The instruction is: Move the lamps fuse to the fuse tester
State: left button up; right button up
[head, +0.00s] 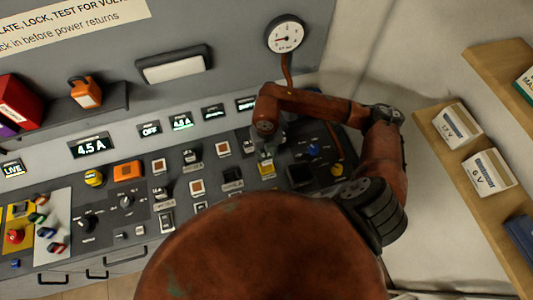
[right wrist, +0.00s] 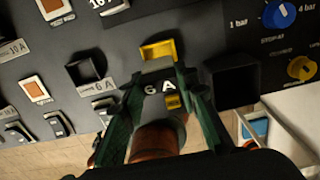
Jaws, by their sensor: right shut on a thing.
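My right gripper (right wrist: 165,98) is over the right part of the console, fingers pointing down at it; in the head view it shows small (head: 268,150). It is shut on a yellow and dark fuse (right wrist: 158,50), whose yellow end sticks out past the fingertips. The marking "6 A" shows between the fingers. The yellow end also shows in the head view (head: 266,169). I cannot tell whether the fuse sits in a socket or is clear of the panel. No part is readably named fuse tester. My left gripper is out of view.
A dark square opening (right wrist: 236,84) lies right of the fuse, and a dark holder (right wrist: 86,72) lies left. Blue (right wrist: 280,14) and yellow (right wrist: 301,68) knobs are at the right. A gauge (head: 285,34) stands behind my right arm. Shelves with boxes (head: 455,124) are at far right.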

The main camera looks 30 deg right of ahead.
aim_at(266, 154)
jog(key=shift+f+b, duration=1.6)
jog(key=shift+f, duration=1.15)
jog(key=shift+f+b, duration=0.65)
jog(key=shift+b, duration=0.05)
jog(key=o, duration=0.9)
jog(key=shift+o, duration=0.2)
jog(key=shift+r, duration=0.15)
jog(key=shift+r+p, duration=3.4)
jog(key=shift+r, duration=2.05)
